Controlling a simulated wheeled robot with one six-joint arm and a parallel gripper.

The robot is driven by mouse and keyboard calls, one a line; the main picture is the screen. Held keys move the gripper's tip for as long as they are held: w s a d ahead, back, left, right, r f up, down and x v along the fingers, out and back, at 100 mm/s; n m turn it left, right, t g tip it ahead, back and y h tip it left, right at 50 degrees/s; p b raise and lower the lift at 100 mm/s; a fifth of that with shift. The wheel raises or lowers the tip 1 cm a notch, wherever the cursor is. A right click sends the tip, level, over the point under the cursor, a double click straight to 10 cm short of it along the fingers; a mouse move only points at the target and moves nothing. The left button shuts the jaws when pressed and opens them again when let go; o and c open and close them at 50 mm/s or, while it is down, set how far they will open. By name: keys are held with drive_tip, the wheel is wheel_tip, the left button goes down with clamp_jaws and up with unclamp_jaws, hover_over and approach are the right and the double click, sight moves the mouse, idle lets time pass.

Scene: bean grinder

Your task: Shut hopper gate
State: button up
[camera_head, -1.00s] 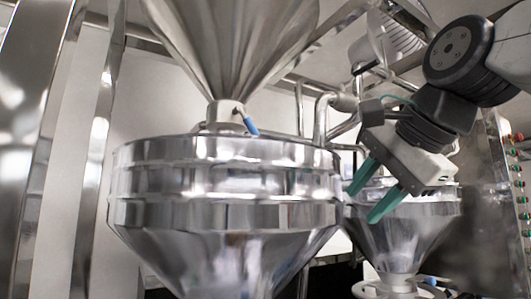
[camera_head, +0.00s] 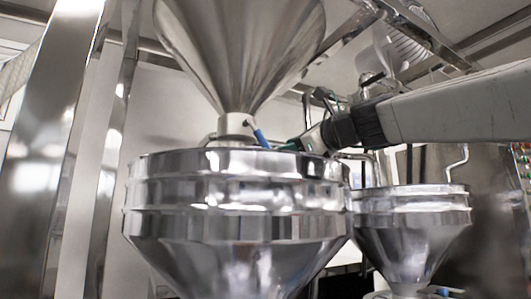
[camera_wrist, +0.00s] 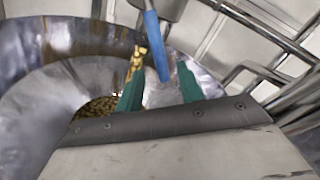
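The blue gate handle (camera_head: 261,138) angles down to the right from the pale collar (camera_head: 237,124) under the upper cone hopper (camera_head: 240,50). In the wrist view the blue handle (camera_wrist: 153,40) hangs down, its lower end between my green fingertips. My gripper (camera_wrist: 161,70) is open, with gaps on both sides of the handle. In the head view my gripper (camera_head: 293,144) is mostly hidden, with a bit of green beside the handle. A stream of golden beans (camera_wrist: 138,60) falls left of the handle onto beans (camera_wrist: 97,107) in the bowl below.
The large steel lower hopper (camera_head: 235,195) stands directly beneath, its rim close under my gripper. A smaller steel hopper (camera_head: 410,215) stands to the right. Metal pipes (camera_wrist: 265,70) run at the right of the wrist view. A steel post (camera_head: 60,160) stands at left.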

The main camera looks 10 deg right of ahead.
drive_tip(key=x, duration=0.7)
drive_tip(key=shift+w+a, duration=0.15)
clamp_jaws()
